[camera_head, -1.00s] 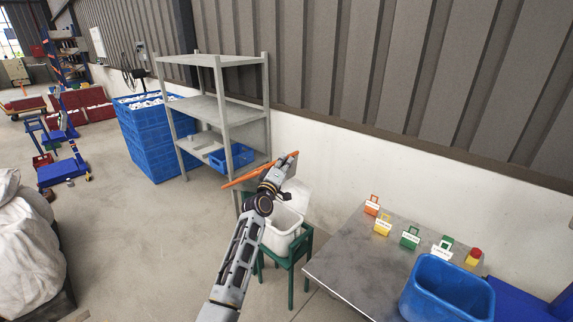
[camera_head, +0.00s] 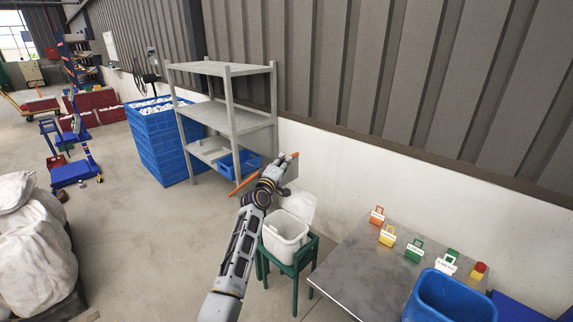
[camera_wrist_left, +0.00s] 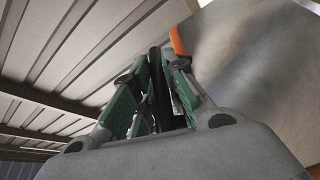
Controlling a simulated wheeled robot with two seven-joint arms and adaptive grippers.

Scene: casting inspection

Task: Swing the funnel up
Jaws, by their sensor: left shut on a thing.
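My left gripper (camera_head: 278,172) is raised over the floor in front of the shelf, above and left of the white bin. An orange part (camera_head: 244,184), seen nearly edge-on and seemingly the funnel, runs past it on both sides; the gripper and arm hide its middle. In the left wrist view, the green-padded fingers (camera_wrist_left: 154,95) are closed around a dark bar (camera_wrist_left: 156,70). An orange piece (camera_wrist_left: 178,40) shows just beyond the fingers, beside a broad grey surface. How the bar joins the orange part is hidden. My right gripper is not in view.
The open white bin (camera_head: 286,239) stands on a green stool (camera_head: 300,272). A metal table (camera_head: 350,270) with small coloured tagged items and a blue tub (camera_head: 452,298) is at right. A grey shelf (camera_head: 235,118) and blue crates (camera_head: 158,140) stand behind. White sacks are at left.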

